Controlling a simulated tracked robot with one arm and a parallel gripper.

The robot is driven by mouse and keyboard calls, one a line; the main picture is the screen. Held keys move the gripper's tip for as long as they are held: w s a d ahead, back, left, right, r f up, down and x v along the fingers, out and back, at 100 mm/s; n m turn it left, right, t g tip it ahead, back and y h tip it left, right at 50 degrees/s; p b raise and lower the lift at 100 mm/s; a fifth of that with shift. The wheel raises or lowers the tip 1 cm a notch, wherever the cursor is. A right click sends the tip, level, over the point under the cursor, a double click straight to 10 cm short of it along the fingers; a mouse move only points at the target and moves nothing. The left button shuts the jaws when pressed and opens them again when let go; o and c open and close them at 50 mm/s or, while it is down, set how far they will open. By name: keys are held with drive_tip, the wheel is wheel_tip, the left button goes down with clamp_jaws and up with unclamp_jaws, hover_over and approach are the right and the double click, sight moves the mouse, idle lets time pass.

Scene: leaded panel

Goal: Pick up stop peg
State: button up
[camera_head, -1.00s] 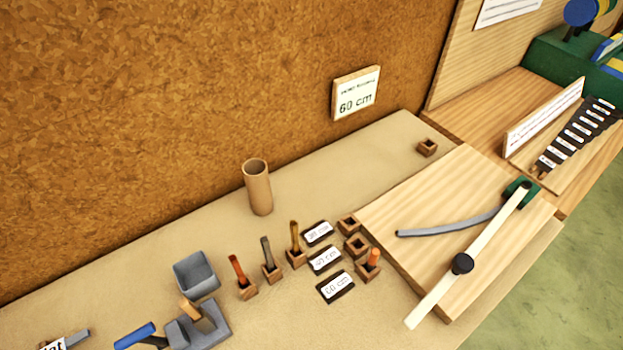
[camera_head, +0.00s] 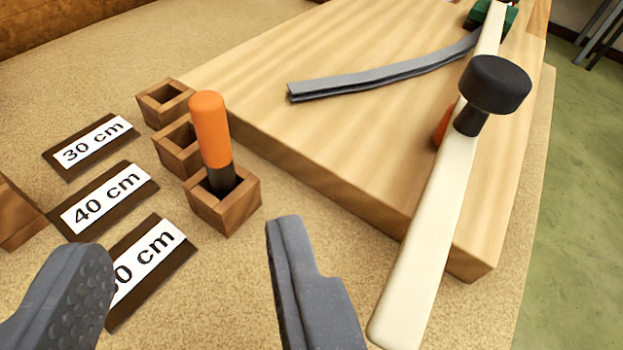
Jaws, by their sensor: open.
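The stop peg (camera_head: 211,130) has an orange top and a dark lower part. It stands nearly upright in a small wooden socket block (camera_head: 226,208), the nearest of a row of three, beside the 60 cm label. Its lower end is hidden inside the block. My gripper (camera_head: 185,260) is open and empty, its two grey fingers apart at the bottom of the view. The fingers are nearer to the camera than the peg, and the peg shows above and between them in the picture.
Labels for 30 cm (camera_head: 90,146), 40 cm (camera_head: 103,202) and a partly covered one (camera_head: 150,268) lie left of the sockets. A wooden board (camera_head: 330,110) at right carries a grey lead strip (camera_head: 390,72) and a pale lever (camera_head: 430,235) with a black knob (camera_head: 495,84).

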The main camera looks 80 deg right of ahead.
sight(206, 132)
drive_tip(key=x, duration=0.8)
drive_tip(key=shift+w+d, duration=0.2)
drive_tip(key=shift+w, duration=0.05)
drive_tip(key=shift+r+x, duration=0.1)
drive_tip(key=shift+x, duration=1.2)
drive_tip(key=shift+r+x, duration=0.15)
drive_tip(key=shift+x, duration=1.2)
drive_tip(key=shift+d, duration=0.1)
clamp_jaws()
